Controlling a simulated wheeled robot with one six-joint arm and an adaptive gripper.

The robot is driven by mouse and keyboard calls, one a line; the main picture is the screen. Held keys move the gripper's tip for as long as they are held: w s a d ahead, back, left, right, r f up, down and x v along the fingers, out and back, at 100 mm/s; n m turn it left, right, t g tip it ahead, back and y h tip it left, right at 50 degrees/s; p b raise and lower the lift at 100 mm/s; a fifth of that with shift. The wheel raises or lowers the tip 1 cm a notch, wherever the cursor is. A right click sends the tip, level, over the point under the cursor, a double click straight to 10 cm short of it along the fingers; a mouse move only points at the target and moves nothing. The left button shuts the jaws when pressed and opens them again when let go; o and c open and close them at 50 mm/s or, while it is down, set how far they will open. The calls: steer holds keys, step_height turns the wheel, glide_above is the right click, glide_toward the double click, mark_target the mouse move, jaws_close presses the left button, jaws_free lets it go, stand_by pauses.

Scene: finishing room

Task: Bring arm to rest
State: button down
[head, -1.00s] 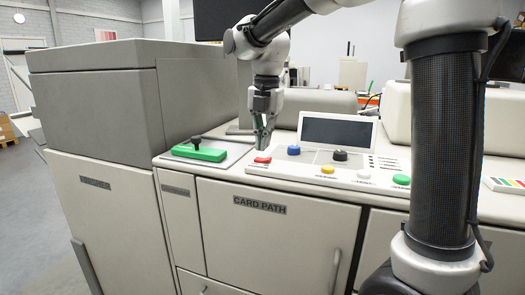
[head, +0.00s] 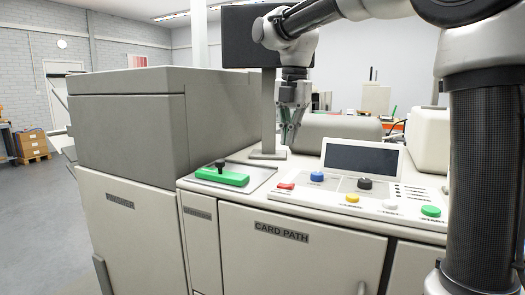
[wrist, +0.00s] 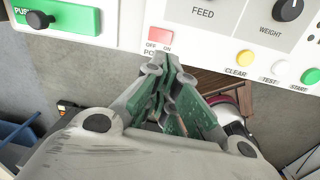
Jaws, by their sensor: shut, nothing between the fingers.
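My gripper (head: 287,143) hangs from my arm with its fingers pointing down, above the machine's control panel. Its fingers are together and hold nothing. In the head view the tips are apart from the red on/off switch (head: 286,186), which sits below them at the panel's left end. In the wrist view the green-padded fingers of my gripper (wrist: 168,66) show just below the red switch (wrist: 160,38).
A green slide with a black knob (head: 222,178) lies left of the panel. Blue, black, yellow, white and green controls (head: 430,211) are to the right, below a tilted screen (head: 361,160). A dark monitor (head: 247,38) stands behind my arm. Open floor (head: 45,220) is at the left.

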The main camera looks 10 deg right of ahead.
steer(key=s+d+f+m, duration=0.1)
steer(key=f+m, duration=0.1)
steer(key=m, duration=0.3)
steer(key=s+d+f+m, duration=0.1)
steer(key=s+f+m, duration=0.1)
steer(key=m, duration=0.3)
steer(key=s+d+f+m, duration=0.2)
steer(key=m, duration=0.3)
steer(key=shift+f+m+t, duration=0.35)
steer(key=shift+m+t, duration=0.05)
steer(key=s+d+f+m+t, duration=0.1)
steer(key=s+d+f+m, duration=0.1)
steer(key=s+d+m, duration=0.4)
steer(key=s+d+f+m+t, duration=0.2)
steer(key=s+d+m, duration=0.3)
steer(key=s, duration=0.7)
steer(key=shift+s+d+f+m+h, duration=0.3)
steer(key=shift+s+d+f+m, duration=0.1)
steer(key=shift+d+f, duration=0.25)
